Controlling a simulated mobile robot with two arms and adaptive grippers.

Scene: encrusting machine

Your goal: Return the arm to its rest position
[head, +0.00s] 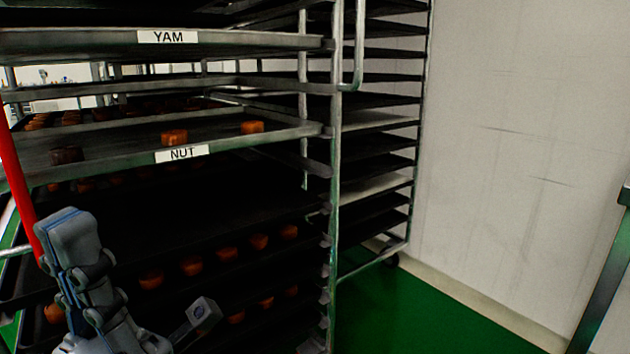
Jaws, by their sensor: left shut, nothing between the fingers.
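My left gripper (70,232) shows at the lower left, grey and pointing up, in front of the rack. Its fingers are shut with nothing between them. It is apart from the labelled trays in the picture, but its distance from the rack is hard to judge. A grey part with a blue mark, low beside it, seems to be mine. My right gripper is not in view.
A metal rack (336,180) holds stacked trays, including the YAM tray (80,40) and the NUT tray (100,160) with brown pieces. A red bar (18,190) stands at the left edge. A white wall (510,150) and clear green floor (430,310) lie at right.

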